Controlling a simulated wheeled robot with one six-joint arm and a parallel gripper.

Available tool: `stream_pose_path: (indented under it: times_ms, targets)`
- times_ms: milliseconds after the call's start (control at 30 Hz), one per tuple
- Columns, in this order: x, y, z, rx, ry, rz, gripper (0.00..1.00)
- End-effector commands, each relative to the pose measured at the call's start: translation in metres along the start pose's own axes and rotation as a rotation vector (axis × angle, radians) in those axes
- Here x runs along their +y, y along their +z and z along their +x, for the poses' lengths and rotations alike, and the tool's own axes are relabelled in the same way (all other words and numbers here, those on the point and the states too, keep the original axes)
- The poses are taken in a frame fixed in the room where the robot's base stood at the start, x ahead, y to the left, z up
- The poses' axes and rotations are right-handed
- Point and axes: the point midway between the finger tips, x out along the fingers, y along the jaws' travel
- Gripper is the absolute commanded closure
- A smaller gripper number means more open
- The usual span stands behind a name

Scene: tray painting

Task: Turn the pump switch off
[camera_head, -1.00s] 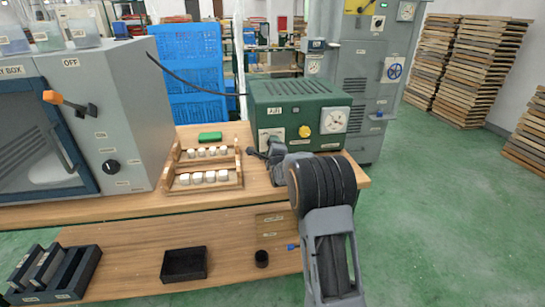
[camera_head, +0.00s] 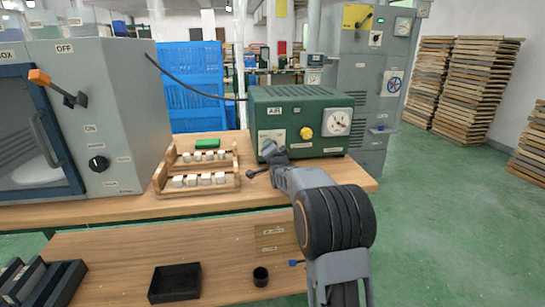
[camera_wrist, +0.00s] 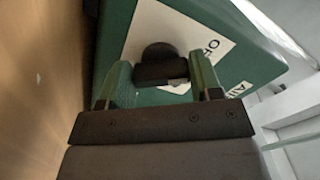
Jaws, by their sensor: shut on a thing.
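The green pump box (camera_head: 300,112), marked AIR, stands on the right end of the wooden bench. Its black switch (camera_wrist: 160,65) shows in the wrist view on a white label (camera_wrist: 180,35) with the letters OF readable. My gripper (camera_wrist: 163,82) has one finger on each side of the switch and is shut on it. In the head view my gripper (camera_head: 268,150) is at the lower left of the box's front face. It hides the switch there, so I cannot tell the switch's exact position.
A yellow knob (camera_head: 306,133) and a white round gauge (camera_head: 339,122) sit on the box's front. A wooden rack (camera_head: 197,188) with small white jars stands left of my arm. A grey cabinet (camera_head: 120,110) with an orange-handled lever is farther left.

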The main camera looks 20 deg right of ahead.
Motion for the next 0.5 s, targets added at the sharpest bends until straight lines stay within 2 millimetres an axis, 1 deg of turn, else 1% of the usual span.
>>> stream_pose_path:
  times_ms: [200, 500]
  targets:
    - [0.0019, 0.0005, 0.0, 0.001, 0.0, -0.105, 0.65]
    - [0.0017, 0.0, 0.0001, 0.0, 0.001, -0.17, 0.65]
